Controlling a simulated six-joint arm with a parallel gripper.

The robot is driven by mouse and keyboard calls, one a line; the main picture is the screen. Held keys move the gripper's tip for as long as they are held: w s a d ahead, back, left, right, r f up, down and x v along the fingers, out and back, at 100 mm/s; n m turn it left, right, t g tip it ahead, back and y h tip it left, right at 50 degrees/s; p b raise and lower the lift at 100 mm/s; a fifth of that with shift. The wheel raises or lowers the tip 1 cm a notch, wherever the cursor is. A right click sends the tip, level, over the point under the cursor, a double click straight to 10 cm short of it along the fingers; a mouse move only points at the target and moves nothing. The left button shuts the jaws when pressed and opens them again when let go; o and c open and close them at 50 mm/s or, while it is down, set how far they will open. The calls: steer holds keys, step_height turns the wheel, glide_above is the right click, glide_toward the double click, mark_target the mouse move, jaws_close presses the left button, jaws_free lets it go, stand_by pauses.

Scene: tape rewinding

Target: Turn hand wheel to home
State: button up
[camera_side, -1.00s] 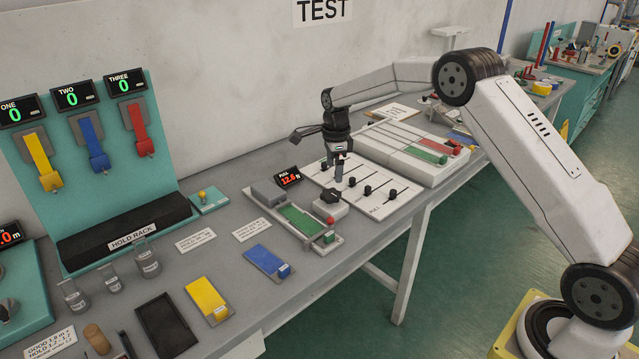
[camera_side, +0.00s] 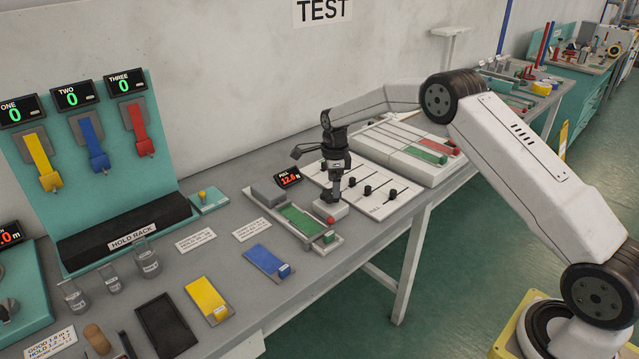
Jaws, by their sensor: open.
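My gripper (camera_side: 331,195) points down at the small white block (camera_side: 336,209) beside the green-strip fixture. The black hand wheel on top of that block is hidden or merges with the dark fingers, so I cannot tell whether they touch it. The jaws are open. The fixture (camera_side: 298,218) holds a green strip, with a grey block at its far end. A red button (camera_side: 330,219) is near the block's front. A display (camera_side: 288,177) behind reads PULL 12.6.
A white slider panel (camera_side: 385,196) with black knobs lies right of my gripper. A tray (camera_side: 420,148) with green and red handles is beyond it. Blue (camera_side: 264,258) and yellow (camera_side: 206,298) pieces lie in front. The hold rack (camera_side: 130,238) is at left.

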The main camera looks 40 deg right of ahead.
steer(key=shift+f, duration=1.35)
steer(key=c, duration=1.1)
